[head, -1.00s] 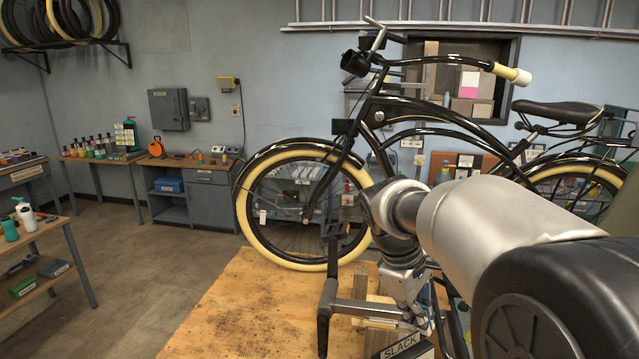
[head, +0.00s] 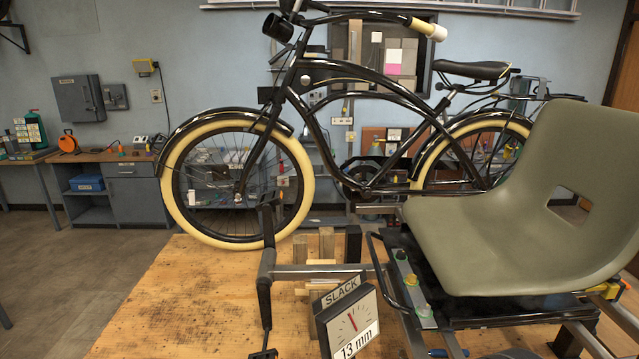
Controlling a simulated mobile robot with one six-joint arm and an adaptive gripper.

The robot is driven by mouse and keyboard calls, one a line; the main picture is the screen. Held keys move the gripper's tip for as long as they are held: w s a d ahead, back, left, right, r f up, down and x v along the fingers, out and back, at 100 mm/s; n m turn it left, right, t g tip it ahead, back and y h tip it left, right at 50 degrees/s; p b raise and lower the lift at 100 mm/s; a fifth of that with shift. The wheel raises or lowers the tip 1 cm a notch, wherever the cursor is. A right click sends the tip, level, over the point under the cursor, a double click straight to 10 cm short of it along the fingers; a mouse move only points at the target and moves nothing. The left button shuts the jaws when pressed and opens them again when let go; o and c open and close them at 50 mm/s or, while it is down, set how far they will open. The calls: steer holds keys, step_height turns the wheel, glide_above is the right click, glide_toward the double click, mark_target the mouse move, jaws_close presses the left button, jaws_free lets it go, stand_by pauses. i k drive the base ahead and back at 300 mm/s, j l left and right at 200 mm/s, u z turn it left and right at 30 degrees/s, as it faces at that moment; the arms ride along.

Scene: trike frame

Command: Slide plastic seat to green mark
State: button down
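The olive-grey plastic seat (head: 470,235) is a moulded shell with a slot in its backrest, at the right of the head view. It sits on a dark base over the metal trike frame (head: 315,271). Beside the seat's front left edge, a light rail strip (head: 405,268) carries several small coloured spots or knobs. I cannot tell which is the green mark. A gauge labelled SLACK (head: 346,315) reads 13 mm. My gripper is not in view.
The frame stands on a wooden bench top (head: 190,300), whose left part is clear. A black bicycle (head: 360,100) with cream tyres stands behind it. A workbench (head: 110,185) is along the back wall at left. Open floor lies at left.

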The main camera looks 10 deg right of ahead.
mark_target(499, 257)
steer(key=z, duration=1.3)
